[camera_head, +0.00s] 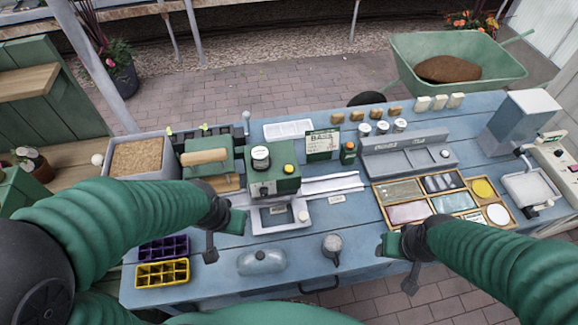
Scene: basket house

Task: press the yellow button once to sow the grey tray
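A green seeding machine (273,178) stands at the middle of the blue table. The yellow button (289,169) is on its top, right of a white-lidded jar (260,158). A light grey tray (268,224) sits at the machine's front, under its head; its contents are too small to tell. My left gripper (224,240) is in front and left of the machine, apart from the button, with its fingers spread and nothing between them. My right gripper (397,262) is over the table's front edge, right of the machine, also spread and empty.
Purple (164,249) and yellow (162,273) cell trays lie at the front left. A glass cloche (261,262) and a metal cup (332,245) stand in front of the machine. A wooden sorting box (430,199) lies right. A soil bin (141,157) stands left.

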